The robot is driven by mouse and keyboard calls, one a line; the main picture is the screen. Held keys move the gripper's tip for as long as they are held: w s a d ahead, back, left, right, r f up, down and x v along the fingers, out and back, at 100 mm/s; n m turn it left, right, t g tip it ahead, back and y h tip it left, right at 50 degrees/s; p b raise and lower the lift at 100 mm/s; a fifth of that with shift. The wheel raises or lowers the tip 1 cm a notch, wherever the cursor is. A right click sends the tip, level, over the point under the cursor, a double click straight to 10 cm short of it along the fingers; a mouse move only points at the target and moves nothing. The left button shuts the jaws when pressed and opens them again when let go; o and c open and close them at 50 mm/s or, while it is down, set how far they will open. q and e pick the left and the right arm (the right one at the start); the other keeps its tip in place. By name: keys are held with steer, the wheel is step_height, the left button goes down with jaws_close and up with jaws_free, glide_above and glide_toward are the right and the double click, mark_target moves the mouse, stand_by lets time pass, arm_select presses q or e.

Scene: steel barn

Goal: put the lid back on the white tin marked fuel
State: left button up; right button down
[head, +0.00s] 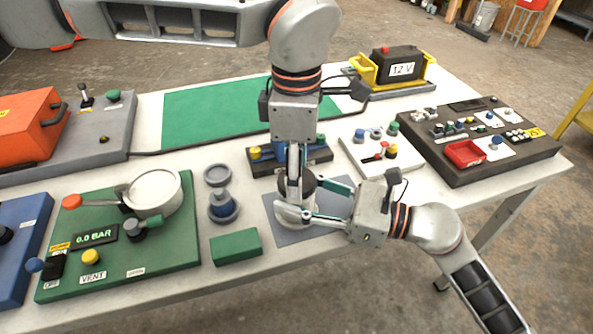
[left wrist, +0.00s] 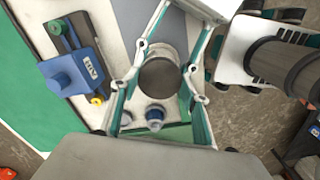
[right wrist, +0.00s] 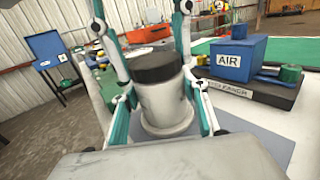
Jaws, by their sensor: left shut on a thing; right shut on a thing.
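The white tin (right wrist: 165,103) stands upright on a grey mat (head: 270,230); its marking is not readable. The dark round lid (right wrist: 156,67) is at the tin's top, level or nearly so; I cannot tell whether it is fully seated. My right gripper (head: 308,202) comes in from the right and is shut around the tin's body. My left gripper (head: 297,190) reaches down from above and is shut on the lid. The lid also shows as a dark disc in the left wrist view (left wrist: 160,77). Fingers partly hide tin and lid in the head view.
A green block (head: 236,247), a blue-knobbed round part (head: 223,207) and a grey disc (head: 217,175) lie left of the mat. A blue box marked AIR (right wrist: 238,58) stands close behind. A green gauge panel (head: 150,255) is left, a white button panel (head: 375,150) right.

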arm_select(q)
steer(key=shift+m, duration=0.9)
steer(key=o, duration=1.2)
steer(key=shift+o, duration=0.2)
steer(key=shift+r, duration=2.25)
steer(key=shift+c, duration=0.4)
